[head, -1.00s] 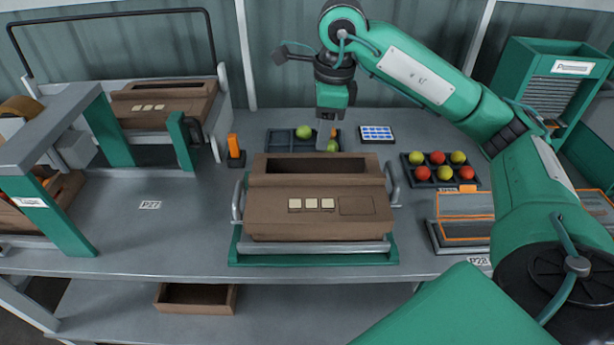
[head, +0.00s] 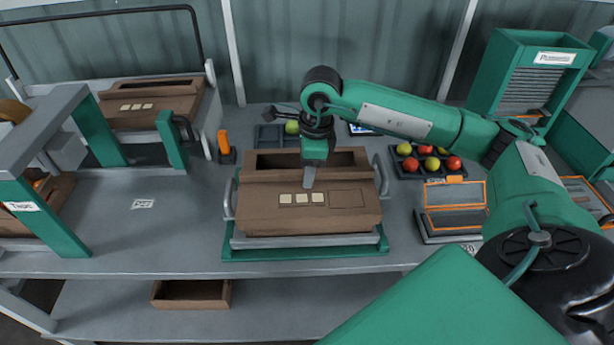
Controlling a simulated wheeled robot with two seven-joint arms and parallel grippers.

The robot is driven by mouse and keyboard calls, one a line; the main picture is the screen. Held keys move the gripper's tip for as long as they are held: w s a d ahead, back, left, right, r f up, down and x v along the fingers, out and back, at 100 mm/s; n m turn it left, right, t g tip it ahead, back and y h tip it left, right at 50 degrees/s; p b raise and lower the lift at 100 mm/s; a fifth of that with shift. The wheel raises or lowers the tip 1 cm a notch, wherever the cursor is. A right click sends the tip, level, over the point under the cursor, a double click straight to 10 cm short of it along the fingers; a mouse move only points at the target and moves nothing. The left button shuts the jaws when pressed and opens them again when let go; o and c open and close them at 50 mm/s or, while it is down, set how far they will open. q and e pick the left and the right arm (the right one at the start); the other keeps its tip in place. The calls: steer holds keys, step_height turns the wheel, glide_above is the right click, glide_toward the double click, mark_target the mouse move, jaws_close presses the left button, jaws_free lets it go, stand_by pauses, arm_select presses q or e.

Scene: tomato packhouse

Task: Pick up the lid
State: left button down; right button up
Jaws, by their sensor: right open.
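No part is plainly marked as the lid. The brown carton (head: 262,215) sits on a green and grey stand in the middle of the bench, with a dark opening at its back. Its front panel bears three cream squares and an empty outlined square. An orange-edged, see-through piece (head: 455,194) lies on a grey holder at the right; I cannot tell if it is the lid. My right gripper (head: 309,180) points down over the carton's middle, just behind the cream squares. It is open and holds nothing visible. My left gripper is out of view.
A dark tray (head: 269,137) with a green tomato stands behind the carton, partly hidden by my right arm. Another tray (head: 408,174) holds red and green tomatoes. An orange upright block (head: 224,145) stands left.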

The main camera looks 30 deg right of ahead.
steer(key=shift+c, duration=0.4)
steer(key=c, duration=0.7)
jaws_close()
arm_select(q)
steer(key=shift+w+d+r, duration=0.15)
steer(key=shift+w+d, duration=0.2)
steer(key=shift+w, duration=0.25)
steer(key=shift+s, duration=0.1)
